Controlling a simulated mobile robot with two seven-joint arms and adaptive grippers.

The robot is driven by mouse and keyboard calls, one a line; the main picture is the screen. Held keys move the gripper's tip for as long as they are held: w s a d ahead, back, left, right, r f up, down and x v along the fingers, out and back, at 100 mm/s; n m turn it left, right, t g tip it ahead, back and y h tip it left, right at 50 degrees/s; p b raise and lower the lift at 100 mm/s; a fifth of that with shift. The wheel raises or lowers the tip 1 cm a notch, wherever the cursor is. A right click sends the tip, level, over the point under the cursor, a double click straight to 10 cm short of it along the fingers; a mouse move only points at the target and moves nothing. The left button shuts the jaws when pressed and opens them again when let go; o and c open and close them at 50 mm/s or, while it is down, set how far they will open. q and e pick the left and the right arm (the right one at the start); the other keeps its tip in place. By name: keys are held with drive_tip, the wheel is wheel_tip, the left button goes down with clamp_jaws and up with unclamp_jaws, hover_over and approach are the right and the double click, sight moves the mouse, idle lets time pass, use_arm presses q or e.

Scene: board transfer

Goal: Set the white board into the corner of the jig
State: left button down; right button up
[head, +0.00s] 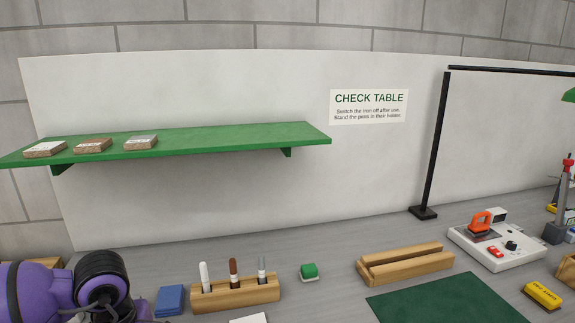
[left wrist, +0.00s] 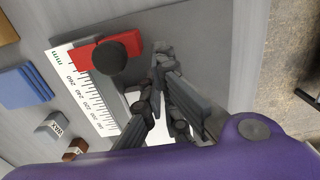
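In the left wrist view, the grey plate of the jig (left wrist: 205,45) carries a white millimetre scale (left wrist: 82,85) and a red stop with a black knob (left wrist: 106,53). My left gripper (left wrist: 155,75) is over the grey plate beside the scale; its dark fingers overlap, and I cannot tell whether they are open. A small white patch (left wrist: 132,95) shows by one finger; I cannot tell what it is. In the head view, a flat white piece (head: 249,318) is cut by the bottom edge and may be the white board. My right gripper is not in view.
A wooden pen holder (head: 236,293), a blue block (head: 170,300), a green-topped block (head: 308,272) and a slotted wooden rest (head: 405,266) stand on the table. A green mat (head: 445,303) lies at front right. A green shelf (head: 230,138) holds several small blocks.

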use_arm(q)
drive_tip(key=shift+s+a, duration=0.15)
drive_tip(key=shift+a, duration=0.55)
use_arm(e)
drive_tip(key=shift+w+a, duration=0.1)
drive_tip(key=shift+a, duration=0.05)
use_arm(q)
drive_tip(key=shift+s+a, duration=0.15)
drive_tip(key=shift+a, duration=0.45)
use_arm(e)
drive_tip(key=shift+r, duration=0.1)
use_arm(q)
drive_tip(key=shift+s+a, duration=0.1)
drive_tip(key=shift+a, duration=0.3)
idle(0.5)
drive_tip(key=shift+d, duration=0.6)
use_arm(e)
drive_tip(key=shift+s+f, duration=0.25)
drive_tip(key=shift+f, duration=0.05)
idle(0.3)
use_arm(q)
drive_tip(key=shift+r, duration=0.1)
